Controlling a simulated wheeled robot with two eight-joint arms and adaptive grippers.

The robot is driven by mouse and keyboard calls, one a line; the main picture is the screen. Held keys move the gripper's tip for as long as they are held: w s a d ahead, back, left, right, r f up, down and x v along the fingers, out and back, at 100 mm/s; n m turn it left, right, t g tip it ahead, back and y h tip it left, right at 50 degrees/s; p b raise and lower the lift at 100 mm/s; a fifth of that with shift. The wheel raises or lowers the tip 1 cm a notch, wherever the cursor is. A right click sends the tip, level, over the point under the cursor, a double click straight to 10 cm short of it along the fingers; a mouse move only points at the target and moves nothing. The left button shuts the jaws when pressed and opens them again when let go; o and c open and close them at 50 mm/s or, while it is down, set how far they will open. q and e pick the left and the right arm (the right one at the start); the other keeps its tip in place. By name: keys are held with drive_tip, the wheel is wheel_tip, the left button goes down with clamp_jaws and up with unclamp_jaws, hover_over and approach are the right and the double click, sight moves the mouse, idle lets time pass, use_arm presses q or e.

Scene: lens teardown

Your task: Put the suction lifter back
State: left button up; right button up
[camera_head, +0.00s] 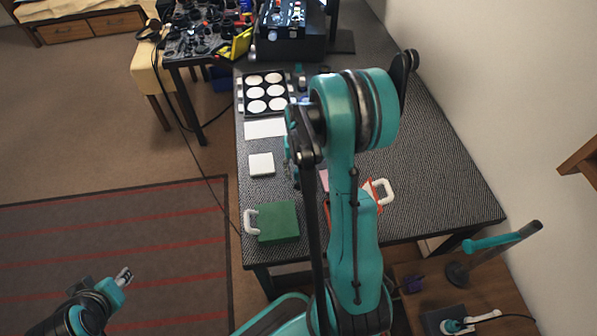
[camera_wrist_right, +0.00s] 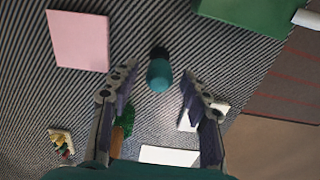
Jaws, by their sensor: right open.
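A small teal piece with a dark end, which looks like the suction lifter (camera_wrist_right: 159,74), is in the right wrist view, over the dark woven mat. My right gripper (camera_wrist_right: 158,80) is open, with one finger on each side of it. I see a gap to both fingers, so it is not gripped. I cannot tell its height off the mat. In the head view my right arm hides the right gripper and the lifter. My left gripper (camera_head: 122,276) is low at the left, over the floor and away from the table; its opening is unclear.
A green block (camera_head: 279,223) with a white handle lies at the table's near left. A pink square (camera_wrist_right: 78,41) lies beside the lifter. A white pad (camera_head: 261,164), a white sheet (camera_head: 265,128) and a tray of white discs (camera_head: 242,93) line the left edge.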

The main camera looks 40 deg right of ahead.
wheel_tip(320, 180, up, 11)
drive_tip(key=p, duration=0.3)
drive_tip(key=s+a+r+n+t, duration=0.3)
drive_tip(key=s+a+r, duration=0.1)
drive_tip(key=a, duration=0.5)
drive_tip(key=s+a+r+n+t, duration=0.2)
drive_tip(key=s+a+r+t, duration=0.2)
drive_tip(key=a+r, duration=0.3)
drive_tip(key=a, duration=0.3)
drive_tip(key=shift+s+a+n, duration=0.2)
drive_tip(key=shift+s+n, duration=0.2)
